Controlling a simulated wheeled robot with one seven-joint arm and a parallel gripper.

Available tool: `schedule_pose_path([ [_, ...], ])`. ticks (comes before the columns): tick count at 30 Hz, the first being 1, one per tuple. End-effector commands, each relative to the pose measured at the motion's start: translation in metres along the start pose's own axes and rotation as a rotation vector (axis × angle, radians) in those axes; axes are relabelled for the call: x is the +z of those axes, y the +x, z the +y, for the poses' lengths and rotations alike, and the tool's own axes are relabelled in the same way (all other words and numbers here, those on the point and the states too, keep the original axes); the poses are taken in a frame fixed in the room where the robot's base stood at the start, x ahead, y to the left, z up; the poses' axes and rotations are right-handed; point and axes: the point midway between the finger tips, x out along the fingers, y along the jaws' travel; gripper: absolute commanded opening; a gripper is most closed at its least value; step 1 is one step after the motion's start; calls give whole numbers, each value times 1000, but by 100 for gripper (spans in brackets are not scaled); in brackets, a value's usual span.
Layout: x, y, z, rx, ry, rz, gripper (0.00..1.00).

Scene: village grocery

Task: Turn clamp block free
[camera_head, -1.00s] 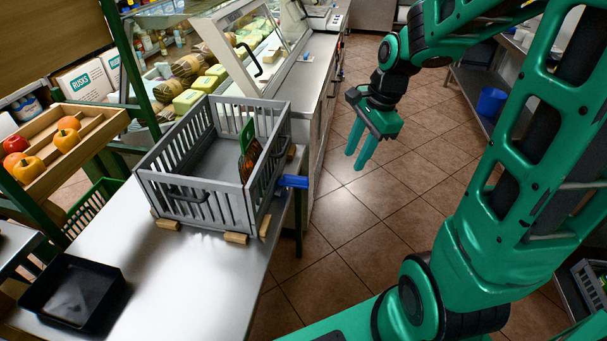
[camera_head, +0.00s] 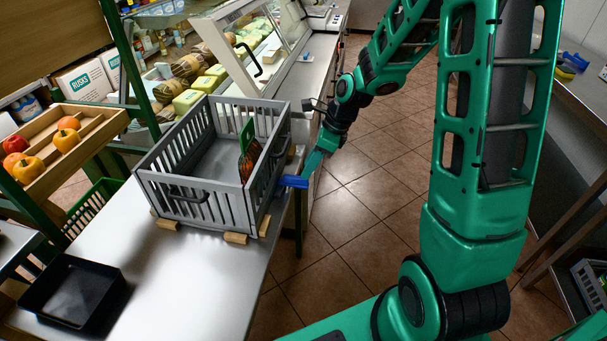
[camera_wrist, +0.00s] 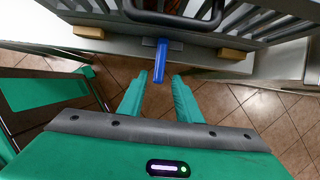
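A grey slatted crate (camera_head: 205,215) stands on the steel counter (camera_head: 165,280). A blue clamp handle (camera_head: 293,181) sticks out past the counter edge, beside the crate's right side. In the wrist view the blue handle (camera_wrist: 160,62) points toward me from a small grey mount under the crate. My gripper (camera_head: 309,166) is at the handle's outer end; its green fingers (camera_wrist: 160,78) are open, one on each side of the handle's end. Gaps show between the fingers and the handle in the wrist view. The mount is hidden in the head view.
Wooden blocks (camera_head: 236,238) sit around the crate's base. A card with a green top (camera_head: 248,138) stands inside it. A black tray (camera_head: 72,291) lies at the counter's front left. A glass-fronted display case (camera_head: 262,45) stands behind. Tiled floor is open to the right.

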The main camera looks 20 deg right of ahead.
Motion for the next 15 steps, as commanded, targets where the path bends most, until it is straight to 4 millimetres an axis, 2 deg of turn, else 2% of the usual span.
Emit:
schedule_pose_path([
  [1,0,10,1,5,-1,2,31],
  [6,0,31,1,2,-1,2,31],
  [15,0,44,0,0,-2,1,31],
])
